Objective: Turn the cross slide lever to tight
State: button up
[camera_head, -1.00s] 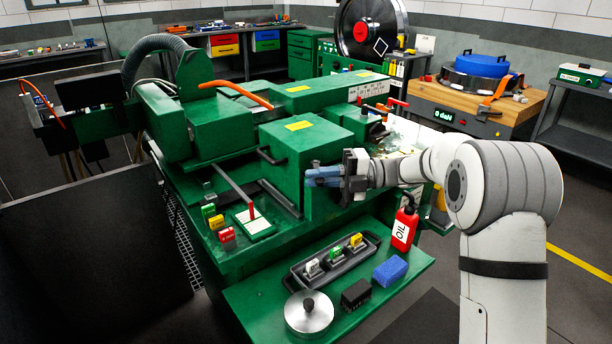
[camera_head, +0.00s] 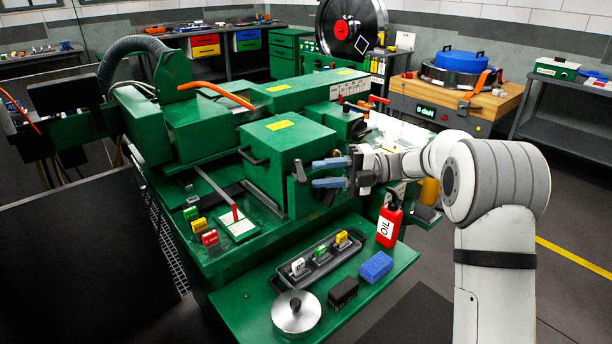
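My gripper (camera_head: 316,174) is open, with two blue-grey fingers one above the other and a clear gap between them. It points left at the right side of the green box-shaped housing (camera_head: 280,150) on the machine. A small dark upright lever (camera_head: 299,171) stands at that housing's near corner, just left of the fingertips. It looks like the cross slide lever, but I see no readable label or tight mark. The fingertips seem just short of it; contact cannot be told. Nothing is held.
A red-tipped lever (camera_head: 235,213) stands on a white-and-green plate. Red handles (camera_head: 379,99) show behind the gripper. The front shelf holds a black tray (camera_head: 275,284), a blue block (camera_head: 376,266), a black block (camera_head: 343,292), a metal disc (camera_head: 299,313) and a red oil bottle (camera_head: 389,226).

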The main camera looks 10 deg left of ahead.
jog(key=shift+v, duration=1.4)
